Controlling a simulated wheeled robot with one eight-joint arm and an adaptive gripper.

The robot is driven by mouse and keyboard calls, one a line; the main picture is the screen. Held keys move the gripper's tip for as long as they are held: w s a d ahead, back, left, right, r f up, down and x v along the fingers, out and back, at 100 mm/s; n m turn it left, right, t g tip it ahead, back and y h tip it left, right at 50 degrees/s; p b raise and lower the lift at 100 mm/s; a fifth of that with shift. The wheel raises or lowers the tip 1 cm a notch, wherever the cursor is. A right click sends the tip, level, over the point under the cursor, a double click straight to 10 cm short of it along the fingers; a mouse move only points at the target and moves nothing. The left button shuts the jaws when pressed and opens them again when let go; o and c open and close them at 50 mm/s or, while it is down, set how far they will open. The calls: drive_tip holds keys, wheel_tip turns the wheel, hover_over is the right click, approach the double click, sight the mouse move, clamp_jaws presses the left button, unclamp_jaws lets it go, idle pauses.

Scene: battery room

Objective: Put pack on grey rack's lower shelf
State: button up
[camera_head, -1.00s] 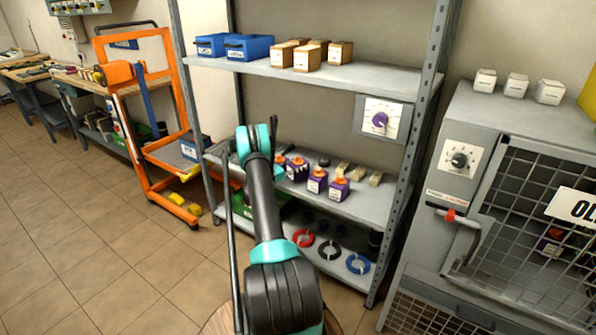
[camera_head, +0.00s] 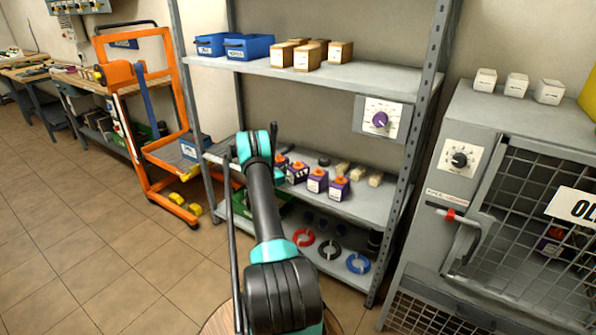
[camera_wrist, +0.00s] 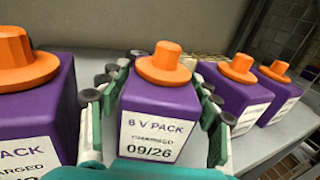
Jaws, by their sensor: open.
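Several purple packs with orange knobs stand in a row on the middle shelf (camera_head: 370,209) of the grey rack. In the wrist view, a pack (camera_wrist: 160,105) labelled "6 V PACK" and "09/26" stands upright between the spread fingers of my gripper (camera_wrist: 158,85). The fingers run along both its sides, and I see no clear grip on it. In the head view my wrist hides the fingers and that pack. The lower shelf (camera_head: 338,273) of the grey rack shows below, with red, black and blue rings on it.
Neighbouring packs stand close on both sides: one at left (camera_wrist: 35,95) and another at right (camera_wrist: 238,90). A dial panel (camera_head: 380,119) hangs under the upper shelf. A caged cabinet (camera_head: 470,190) stands right of the rack, an orange trolley (camera_head: 150,150) left.

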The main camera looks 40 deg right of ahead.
drive_tip(key=a, duration=1.2)
drive_tip(key=s+a+r+m+t+y, duration=0.1)
drive_tip(key=s+a+r+m+y, duration=0.35)
drive_tip(key=a+r, duration=0.35)
drive_tip(key=s+a+r+m+t+y, duration=0.2)
drive_tip(key=s+a+r+m+y, duration=0.2)
drive_tip(key=s+a+r, duration=0.4)
drive_tip(key=s+a+m+y, duration=0.4)
drive_tip(key=s+a, duration=0.7)
drive_tip(key=s, duration=0.3)
drive_tip(key=s+a+m+t+y, duration=0.1)
drive_tip(key=s+a+m+y, duration=0.4)
drive_tip(key=s+a, duration=0.6)
drive_tip(key=s, duration=0.3)
drive_tip(key=shift+a, duration=0.35)
drive_tip(key=shift+d+m+y, duration=0.1)
drive_tip(key=shift+m+y, duration=0.15)
